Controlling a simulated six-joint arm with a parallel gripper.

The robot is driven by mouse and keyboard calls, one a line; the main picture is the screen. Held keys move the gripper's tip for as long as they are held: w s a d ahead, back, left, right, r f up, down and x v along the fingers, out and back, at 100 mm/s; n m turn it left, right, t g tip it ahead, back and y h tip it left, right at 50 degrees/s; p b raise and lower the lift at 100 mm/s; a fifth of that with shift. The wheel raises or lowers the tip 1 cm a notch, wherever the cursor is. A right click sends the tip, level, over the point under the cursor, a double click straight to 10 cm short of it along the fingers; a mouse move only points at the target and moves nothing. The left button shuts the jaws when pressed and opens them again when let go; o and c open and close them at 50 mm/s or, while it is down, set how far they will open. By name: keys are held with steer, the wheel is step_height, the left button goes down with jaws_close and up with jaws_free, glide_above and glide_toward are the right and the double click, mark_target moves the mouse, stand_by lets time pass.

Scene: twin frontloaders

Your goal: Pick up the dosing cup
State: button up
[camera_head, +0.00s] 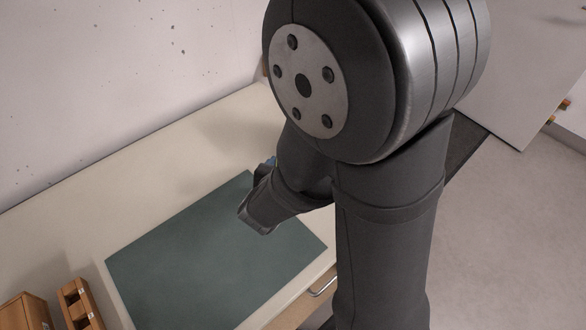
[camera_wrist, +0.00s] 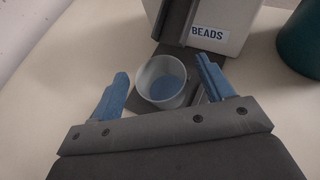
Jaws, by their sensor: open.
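The dosing cup (camera_wrist: 164,84) shows in the wrist view as a small white round cup with blue inside. It stands in front of a white box labelled BEADS, on or beside a dark grey flat surface. My gripper (camera_wrist: 166,78) is open, with one blue finger on each side of the cup in the picture. I cannot tell whether either finger touches it. In the head view my arm hides the cup, and only a little of the gripper end shows near the mat.
The BEADS box (camera_wrist: 228,28) has a dark grey upright part at its front. A dark teal round container (camera_wrist: 302,40) stands at the right. In the head view, a green mat (camera_head: 190,262) lies clear on the pale table (camera_head: 150,150). Wooden holders (camera_head: 78,306) stand at the lower left.

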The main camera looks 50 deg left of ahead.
steer(key=shift+w+a+f, duration=0.25)
steer(key=shift+w, duration=0.15)
steer(key=c, duration=1.1)
